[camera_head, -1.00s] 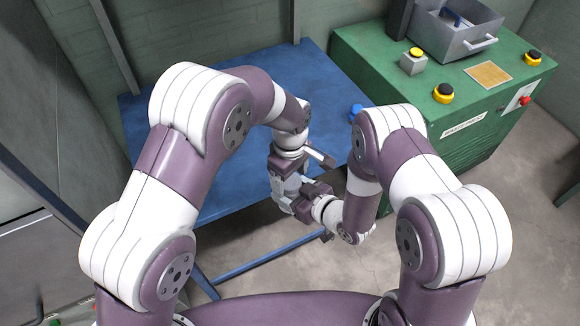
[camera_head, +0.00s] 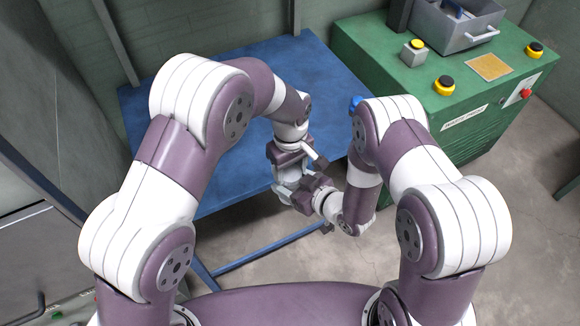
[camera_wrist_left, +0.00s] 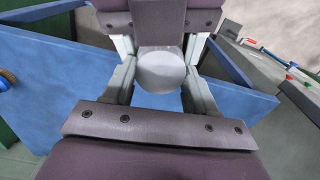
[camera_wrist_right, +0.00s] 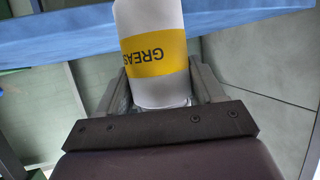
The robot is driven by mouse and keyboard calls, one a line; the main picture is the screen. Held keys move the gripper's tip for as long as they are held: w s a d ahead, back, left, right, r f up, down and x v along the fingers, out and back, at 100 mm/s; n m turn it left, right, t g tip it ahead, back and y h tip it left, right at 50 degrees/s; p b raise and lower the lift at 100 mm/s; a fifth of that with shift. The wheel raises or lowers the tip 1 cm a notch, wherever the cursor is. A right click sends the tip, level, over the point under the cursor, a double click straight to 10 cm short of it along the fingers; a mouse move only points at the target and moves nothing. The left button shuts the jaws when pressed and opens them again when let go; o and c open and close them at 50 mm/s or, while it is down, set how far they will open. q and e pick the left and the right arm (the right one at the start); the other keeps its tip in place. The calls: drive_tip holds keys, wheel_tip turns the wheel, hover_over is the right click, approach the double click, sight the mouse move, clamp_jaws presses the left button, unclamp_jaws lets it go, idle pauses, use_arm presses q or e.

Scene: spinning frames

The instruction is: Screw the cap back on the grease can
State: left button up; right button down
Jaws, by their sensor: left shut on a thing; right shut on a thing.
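The grease can (camera_wrist_right: 153,45) is white with a yellow band lettered in black, upside down in the right wrist view. My right gripper (camera_wrist_right: 160,88) is shut on its near end, and the can's far end is cut off by the frame. In the left wrist view a round pale face (camera_wrist_left: 161,72), which looks like the cap, sits between the fingers of my left gripper (camera_wrist_left: 160,85). My left gripper is shut on it, above my right gripper. In the head view both grippers meet in front of the table, and they hide most of the can and cap. The cap's seating on the can is hidden.
A blue table (camera_head: 240,180) stands beyond the grippers, its top mostly clear. A small blue thing (camera_head: 355,103) shows partly behind my right arm. A green cabinet (camera_head: 425,125) at right carries yellow-based buttons and a grey metal bin (camera_head: 458,38).

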use_arm(q)
drive_tip(key=o, duration=1.2)
drive_tip(key=shift+c, duration=0.2)
drive_tip(key=shift+r, duration=2.3)
drive_tip(key=o, duration=0.3)
drive_tip(key=shift+o, duration=0.2)
